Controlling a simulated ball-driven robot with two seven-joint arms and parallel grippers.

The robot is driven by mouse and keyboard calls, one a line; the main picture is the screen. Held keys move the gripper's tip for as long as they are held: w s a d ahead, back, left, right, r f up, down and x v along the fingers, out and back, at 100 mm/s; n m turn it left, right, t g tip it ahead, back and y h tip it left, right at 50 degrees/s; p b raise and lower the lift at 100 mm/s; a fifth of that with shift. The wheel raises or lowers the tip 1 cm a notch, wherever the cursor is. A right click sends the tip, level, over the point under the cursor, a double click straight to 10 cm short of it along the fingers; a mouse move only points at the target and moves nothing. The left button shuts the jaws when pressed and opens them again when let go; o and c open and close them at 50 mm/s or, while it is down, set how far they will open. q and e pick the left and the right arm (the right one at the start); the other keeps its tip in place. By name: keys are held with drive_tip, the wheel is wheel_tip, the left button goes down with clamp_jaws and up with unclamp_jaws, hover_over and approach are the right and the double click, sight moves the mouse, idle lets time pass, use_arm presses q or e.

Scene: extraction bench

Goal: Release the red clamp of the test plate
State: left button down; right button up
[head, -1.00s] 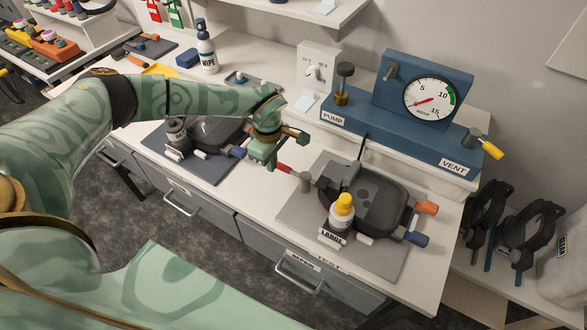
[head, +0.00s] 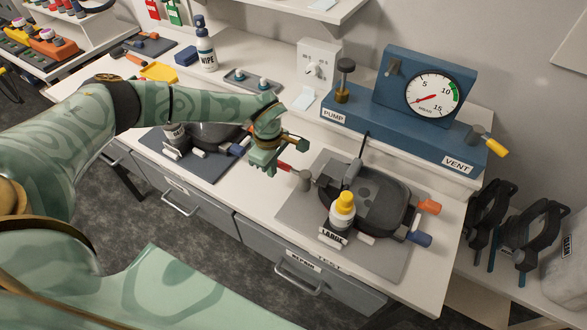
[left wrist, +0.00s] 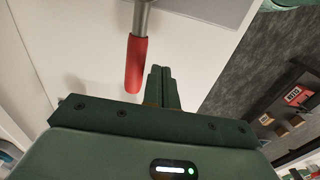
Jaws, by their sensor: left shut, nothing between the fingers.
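The red clamp's handle (head: 285,166) points left from its grey post (head: 304,181) at the left edge of the grey test plate (head: 388,262). In the left wrist view the red handle (left wrist: 136,65) hangs on a metal rod, just left of my fingers. My left gripper (head: 262,168) is shut and empty beside the handle's free end in the head view; its fingers (left wrist: 163,88) lie together in the wrist view. A small gap shows between fingers and handle there, but I cannot tell their depth apart. My right gripper is not in view.
A black chamber (head: 376,200) and a yellow-capped bottle (head: 342,210) stand on the plate. Orange (head: 429,207) and blue (head: 420,239) handles stick out at its right. The blue pump unit (head: 400,125) stands behind. Another plate (head: 212,168) lies left, partly behind my arm.

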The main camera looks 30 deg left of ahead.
use_arm(q)
drive_tip(key=shift+f, duration=0.35)
drive_tip(key=shift+w, duration=0.1)
